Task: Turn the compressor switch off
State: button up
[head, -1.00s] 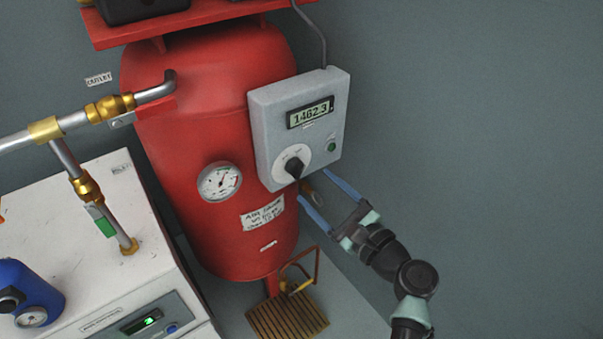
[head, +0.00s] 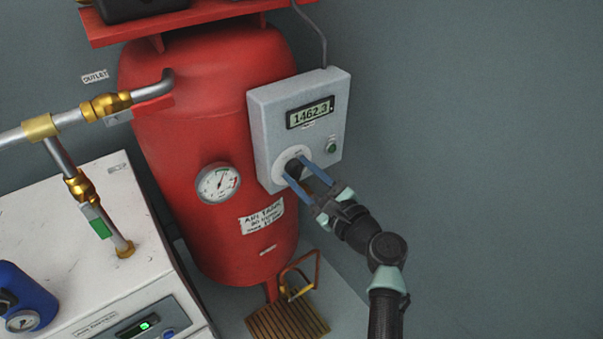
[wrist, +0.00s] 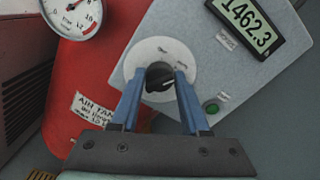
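The compressor switch is a black rotary knob (wrist: 159,76) on a round white dial plate (wrist: 161,48). It sits low on the front of a grey control box (head: 271,130), whose display (head: 311,112) reads 1462.3. The dial's markings are too small to read. My gripper (head: 295,168) is at the dial, its two blue fingers on either side of the knob. In the wrist view the fingers (wrist: 160,84) stand apart with the knob between their tips. I cannot tell whether they touch it. The fingers partly hide the knob in the head view.
A green button (head: 332,147) is on the box, right of the dial. The box is on a red air tank (head: 200,120) with a pressure gauge (head: 218,183). Metal pipes (head: 60,127) and a white machine (head: 75,235) are at left. The grey wall side at right is clear.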

grip_shut()
jog(key=shift+f+n+b, duration=0.1)
jog(key=shift+n+b, duration=0.2)
jog(key=shift+n, duration=0.1)
jog(key=shift+f+n+b, duration=0.1)
jog(key=shift+n+b, duration=0.35)
jog(key=shift+n, duration=0.15)
jog(key=n+b, duration=0.3)
jog(key=n, duration=0.1)
jog(key=shift+f, duration=0.1)
jog(key=n+b, duration=0.2)
jog(key=n, duration=0.1)
jog(key=shift+n+b, duration=1.1)
jog(key=shift+n, duration=0.3)
